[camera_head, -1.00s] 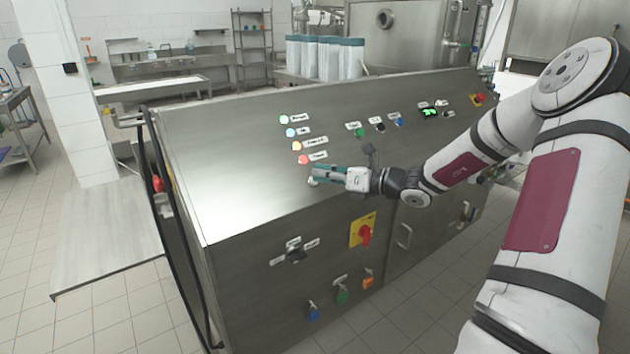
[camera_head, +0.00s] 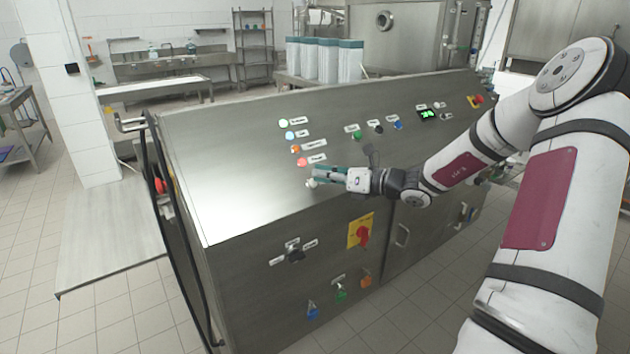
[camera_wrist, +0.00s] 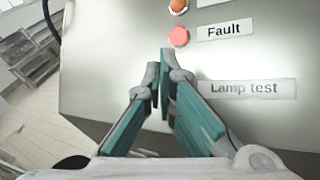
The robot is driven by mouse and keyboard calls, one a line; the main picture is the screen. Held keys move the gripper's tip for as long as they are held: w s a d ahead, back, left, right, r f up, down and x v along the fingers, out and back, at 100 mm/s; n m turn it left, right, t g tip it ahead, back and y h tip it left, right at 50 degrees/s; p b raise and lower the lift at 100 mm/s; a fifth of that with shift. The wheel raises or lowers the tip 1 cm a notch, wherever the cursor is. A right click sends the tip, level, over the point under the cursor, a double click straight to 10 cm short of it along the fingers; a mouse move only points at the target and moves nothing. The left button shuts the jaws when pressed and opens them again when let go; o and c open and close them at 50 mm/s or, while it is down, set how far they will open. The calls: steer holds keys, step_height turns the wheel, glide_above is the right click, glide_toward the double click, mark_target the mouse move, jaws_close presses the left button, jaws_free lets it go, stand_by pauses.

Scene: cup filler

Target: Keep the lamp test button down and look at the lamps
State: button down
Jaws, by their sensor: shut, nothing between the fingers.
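The lamp test button (camera_head: 311,183) is a small pale knob at my gripper's fingertips in the head view. My gripper (camera_head: 317,174) is shut and empty; its fingertips (camera_wrist: 160,82) hide the button in the wrist view, left of the "Lamp test" label (camera_wrist: 248,88). I cannot tell whether they touch or press it. Above are the lamps in a column: pale green-white (camera_head: 283,123), pale blue (camera_head: 289,135), orange (camera_head: 295,149) and red (camera_head: 301,162). The orange lamp looks dull, dark-edged in the wrist view (camera_wrist: 178,6). The red lamp (camera_wrist: 179,36) looks pinkish-red.
The panel's left part is clear.

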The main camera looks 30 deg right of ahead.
stand_by(0.3)
steer(key=s+r+p, duration=0.1)
steer(key=r+p, duration=0.1)
steer(key=s+r+p, duration=0.1)
steer(key=s+p, duration=0.1)
steer(key=shift+s+r, duration=0.2)
steer(key=shift+r, duration=0.15)
stand_by(0.5)
